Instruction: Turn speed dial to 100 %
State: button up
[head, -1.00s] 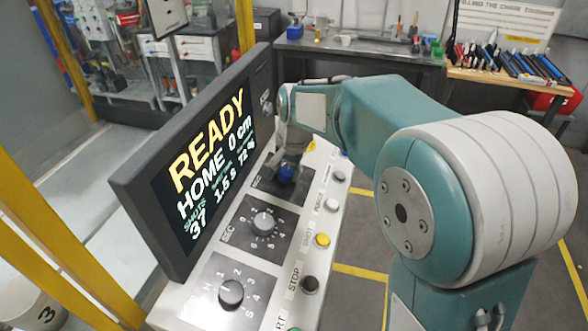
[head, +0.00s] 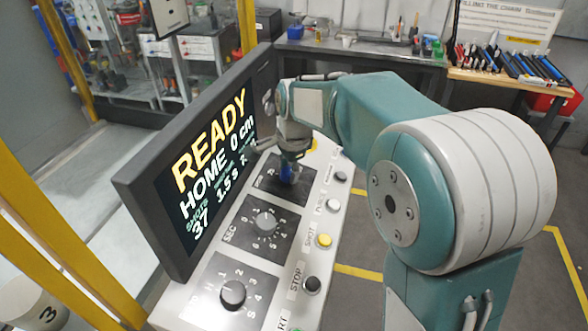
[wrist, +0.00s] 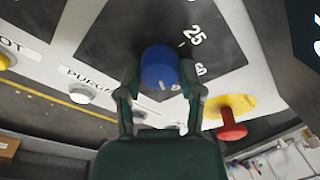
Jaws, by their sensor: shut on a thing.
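The speed dial is a blue knob (head: 288,174) on a black plate at the far end of the sloping console. In the wrist view the blue knob (wrist: 161,67) sits between the two fingers of my gripper (wrist: 159,80), which is shut on it. The numbers 25 and part of another show on the plate beside it. In the head view my gripper (head: 292,158) reaches down onto the knob from above and partly hides it. The display (head: 213,168) reads READY, HOME 0 cm, 37 shots; its speed figure is blurred.
A grey SEC dial (head: 265,222) and a black dial (head: 232,293) lie nearer on the console. A button column includes a yellow button (head: 324,240) and a black STOP button (head: 311,285). A red mushroom button (wrist: 232,130) is close to my gripper.

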aim_at(298, 185)
jog(key=shift+s+d+f, duration=0.1)
jog(key=shift+d+f, duration=0.1)
jog(key=shift+f, duration=0.05)
jog(key=o, duration=1.2)
jog(key=shift+d, duration=0.1)
jog(key=shift+c, duration=0.2)
jog(key=shift+d+r, duration=0.1)
jog(key=shift+r, duration=0.05)
jog(key=shift+a+r, duration=0.1)
jog(key=shift+a, duration=0.1)
jog(key=shift+a+r, duration=0.1)
jog(key=shift+r, duration=0.15)
notch_tip(298, 185, up, 11)
jog(key=s+d, duration=0.1)
jog(key=shift+s+d+r, duration=0.2)
jog(key=shift+s+d, duration=0.05)
jog(key=shift+d, duration=0.1)
